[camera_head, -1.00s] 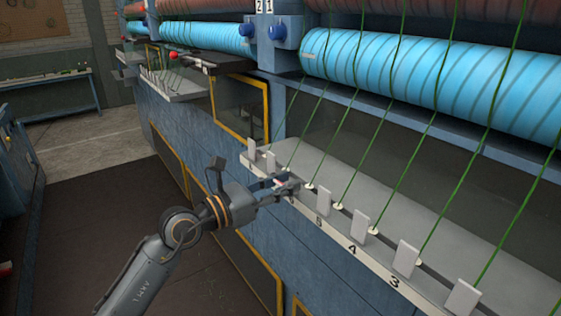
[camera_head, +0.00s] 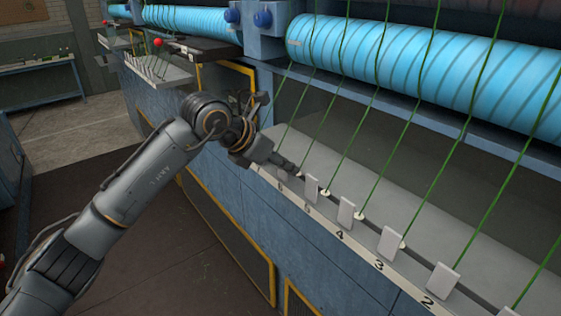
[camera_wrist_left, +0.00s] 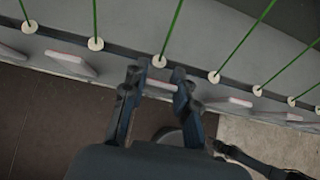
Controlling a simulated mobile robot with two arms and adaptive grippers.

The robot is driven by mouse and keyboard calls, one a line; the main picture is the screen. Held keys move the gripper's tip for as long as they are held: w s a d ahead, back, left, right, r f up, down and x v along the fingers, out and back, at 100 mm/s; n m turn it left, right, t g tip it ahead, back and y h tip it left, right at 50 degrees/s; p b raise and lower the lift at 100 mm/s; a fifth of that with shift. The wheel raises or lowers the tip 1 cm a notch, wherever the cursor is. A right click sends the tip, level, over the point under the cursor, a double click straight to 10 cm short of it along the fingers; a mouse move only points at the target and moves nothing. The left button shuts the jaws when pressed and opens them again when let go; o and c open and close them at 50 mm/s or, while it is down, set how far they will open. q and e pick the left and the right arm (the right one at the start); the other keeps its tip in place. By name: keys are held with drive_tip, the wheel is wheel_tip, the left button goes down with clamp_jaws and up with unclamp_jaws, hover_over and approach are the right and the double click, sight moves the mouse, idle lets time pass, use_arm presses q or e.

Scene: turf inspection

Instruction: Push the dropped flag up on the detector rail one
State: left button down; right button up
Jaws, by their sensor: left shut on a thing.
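The detector rail (camera_head: 372,254) runs along the machine's front edge, with white flags at numbered places. Flags by number 5 (camera_head: 311,190), number 4 (camera_head: 346,213) and number 3 (camera_head: 390,243) stand upright. My left gripper (camera_head: 290,168) is at the rail just left of the number 5 flag, and my arm hides part of the rail there. In the left wrist view, its two fingers (camera_wrist_left: 157,92) are shut on a white flag (camera_wrist_left: 160,85), which shows as a narrow pale edge between them. Whether this flag is fully up I cannot tell. My right gripper is not in view.
Green yarns (camera_head: 378,130) run down from the blue roller (camera_head: 420,70) to small white eyelets along the rail, close to the fingers. More flags stand either side of the held one in the left wrist view (camera_wrist_left: 70,63). Open floor (camera_head: 140,240) lies left of the machine.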

use_arm(q)
drive_tip(key=shift+w+g+y, duration=0.1)
drive_tip(key=shift+g+y, duration=0.2)
drive_tip(key=shift+y, duration=0.1)
drive_tip(key=c, duration=1)
unclamp_jaws()
drive_tip(key=shift+a+r, duration=0.15)
drive_tip(key=shift+r, duration=0.15)
drive_tip(key=v, duration=1.1)
drive_tip(key=shift+s, duration=0.25)
drive_tip(key=shift+a+r, duration=0.1)
drive_tip(key=shift+a, duration=0.05)
